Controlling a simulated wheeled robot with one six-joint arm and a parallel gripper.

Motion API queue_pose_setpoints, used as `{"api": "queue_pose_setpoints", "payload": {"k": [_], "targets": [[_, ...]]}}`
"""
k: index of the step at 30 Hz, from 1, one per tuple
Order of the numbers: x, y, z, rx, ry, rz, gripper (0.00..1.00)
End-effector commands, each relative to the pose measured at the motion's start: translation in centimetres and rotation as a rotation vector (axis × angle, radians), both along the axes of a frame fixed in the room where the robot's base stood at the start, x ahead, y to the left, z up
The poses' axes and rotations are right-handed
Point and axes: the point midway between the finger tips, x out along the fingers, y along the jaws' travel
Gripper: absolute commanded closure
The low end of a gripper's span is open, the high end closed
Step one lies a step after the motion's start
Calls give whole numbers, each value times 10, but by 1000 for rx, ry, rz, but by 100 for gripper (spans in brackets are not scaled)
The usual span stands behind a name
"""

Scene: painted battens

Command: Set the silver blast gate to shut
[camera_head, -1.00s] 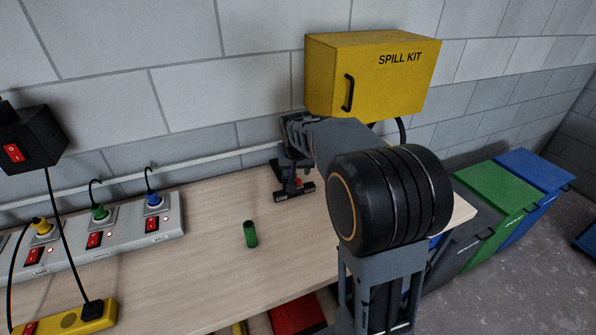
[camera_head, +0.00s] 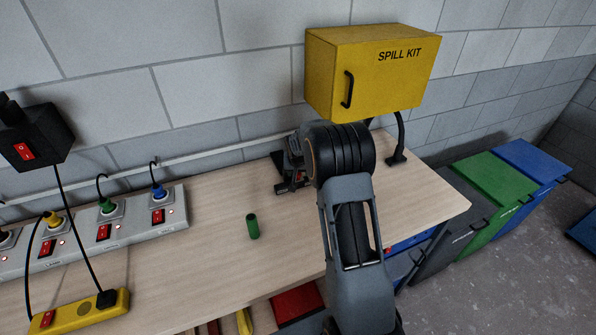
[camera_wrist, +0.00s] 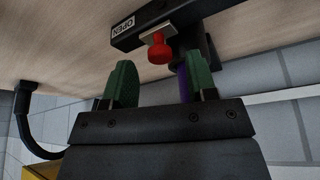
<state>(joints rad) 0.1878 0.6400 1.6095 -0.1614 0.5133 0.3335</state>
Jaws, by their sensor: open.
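A black gate body (camera_wrist: 195,30) with a label reading OPEN (camera_wrist: 123,25) is above the bench in the wrist view. A small pale plate (camera_wrist: 158,36) with a red knob (camera_wrist: 160,52) sticks out from it. I take this as the blast gate; its silver colour is not clear. My gripper (camera_wrist: 160,80) is open, its green-padded fingers below and either side of the knob, apart from it. A purple part (camera_wrist: 183,85) shows beside the right finger. In the head view the gate (camera_head: 290,186) is mostly hidden by my arm.
A green cylinder (camera_head: 252,226) stands on the bench (camera_head: 200,265). A yellow spill kit box (camera_head: 375,75) is on the wall above. A black bent stand (camera_head: 399,150) is right of my arm. Switch panels (camera_head: 100,235) and a yellow power strip (camera_head: 80,311) lie left.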

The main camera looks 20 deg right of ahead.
Motion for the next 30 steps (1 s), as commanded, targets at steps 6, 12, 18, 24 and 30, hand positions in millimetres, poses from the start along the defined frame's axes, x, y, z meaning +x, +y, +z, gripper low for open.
{"api": "queue_pose_setpoints", "payload": {"k": [6, 12, 18, 24, 30], "targets": [[5, -2, -13, 0, 0, -1, 48], [6, -3, -16, 0, 0, -1, 48], [6, -2, -16, 0, 0, -1, 52], [6, -2, -16, 0, 0, 0, 72], [6, -2, -16, 0, 0, 0, 91]]}}
